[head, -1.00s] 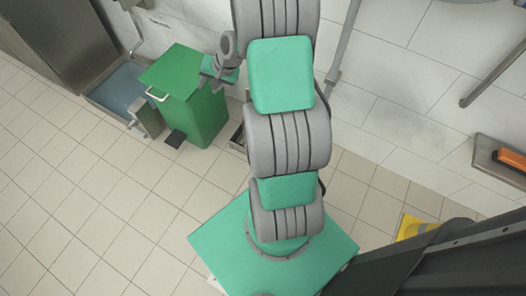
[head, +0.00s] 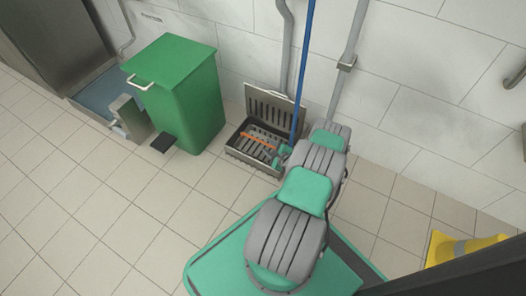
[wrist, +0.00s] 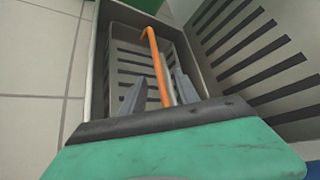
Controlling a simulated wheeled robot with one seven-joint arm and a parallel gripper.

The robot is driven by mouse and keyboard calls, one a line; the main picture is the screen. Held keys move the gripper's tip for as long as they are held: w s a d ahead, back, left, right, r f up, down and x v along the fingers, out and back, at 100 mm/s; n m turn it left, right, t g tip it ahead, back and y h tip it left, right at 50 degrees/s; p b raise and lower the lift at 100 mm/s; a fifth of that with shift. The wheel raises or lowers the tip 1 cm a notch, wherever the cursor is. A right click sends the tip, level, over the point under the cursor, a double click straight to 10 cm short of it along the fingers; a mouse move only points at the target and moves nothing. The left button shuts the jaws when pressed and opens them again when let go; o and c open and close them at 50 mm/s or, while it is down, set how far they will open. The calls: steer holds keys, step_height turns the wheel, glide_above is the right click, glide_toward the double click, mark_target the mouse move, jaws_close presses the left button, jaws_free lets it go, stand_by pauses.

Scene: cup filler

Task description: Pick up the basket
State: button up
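The basket (wrist: 130,58) is a grey slotted tray with an orange handle (wrist: 155,62). It sits inside a grey metal floor box (head: 232,150), and its handle also shows in the head view (head: 258,140). My gripper (wrist: 160,92) is over the near end of the box with its two grey fingers apart. The orange handle runs between the fingers in the wrist view. Whether a finger touches it, I cannot tell. The near part of the basket is hidden by my gripper. In the head view my gripper (head: 281,157) is small at the box's right side.
A slotted grate lid (head: 272,107) stands open at the back of the box. A green bin (head: 190,95) with a black pedal is to the left. A blue pole (head: 303,60) and a grey pipe (head: 350,62) rise close by. A yellow object (head: 465,246) is at right. Tiled floor at left is clear.

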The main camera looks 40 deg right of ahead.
mark_target(265, 144)
steer(key=b+x, duration=0.1)
steer(key=x, duration=0.2)
steer(key=shift+w+f, duration=0.2)
jaws_close()
steer(key=shift+a, duration=0.1)
stand_by(1.1)
